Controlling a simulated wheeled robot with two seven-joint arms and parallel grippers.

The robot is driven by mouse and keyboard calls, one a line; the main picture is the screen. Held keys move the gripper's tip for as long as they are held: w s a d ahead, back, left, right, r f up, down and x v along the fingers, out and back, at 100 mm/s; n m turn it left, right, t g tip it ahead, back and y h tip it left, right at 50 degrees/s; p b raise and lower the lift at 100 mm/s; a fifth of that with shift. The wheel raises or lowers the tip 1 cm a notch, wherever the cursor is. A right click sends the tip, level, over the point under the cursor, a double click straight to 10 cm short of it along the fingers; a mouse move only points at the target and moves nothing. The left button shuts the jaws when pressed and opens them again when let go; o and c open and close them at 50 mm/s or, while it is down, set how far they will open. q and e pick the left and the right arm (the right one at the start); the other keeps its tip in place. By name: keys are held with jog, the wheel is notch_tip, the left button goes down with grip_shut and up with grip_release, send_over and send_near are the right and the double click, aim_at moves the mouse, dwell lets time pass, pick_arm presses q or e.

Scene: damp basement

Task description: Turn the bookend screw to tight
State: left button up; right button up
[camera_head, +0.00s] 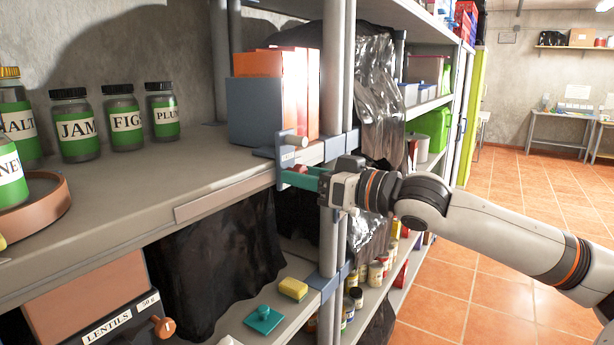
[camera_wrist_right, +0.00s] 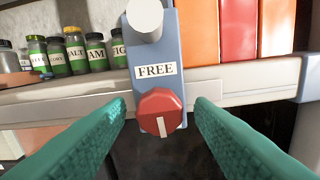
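The blue bookend (camera_head: 255,112) stands on the upper shelf, beside orange and red books. Its clamp plate (camera_wrist_right: 171,70) hangs over the shelf's front edge, with a grey peg at its top and a label reading FREE. The screw is a red knob (camera_wrist_right: 160,113) low on this plate, its white line pointing down; part of the knob (camera_head: 299,169) also shows in the head view. My right gripper (camera_head: 297,178) is in front of the knob. In the wrist view its teal fingers (camera_wrist_right: 160,118) are apart on either side, with gaps to the knob. My left gripper is out of view.
Jars (camera_head: 122,118) labelled JAM, FIG and PLUM and a round brown tray (camera_head: 45,215) stand at left on the shelf (camera_head: 150,200). A rack post (camera_head: 337,80) is close to my right gripper. A yellow sponge (camera_head: 293,288) and teal object (camera_head: 263,319) lie on the lower shelf.

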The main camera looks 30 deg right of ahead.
jog(key=b+v, duration=0.3)
jog(key=v, duration=0.9)
dwell(0.6)
dwell(0.4)
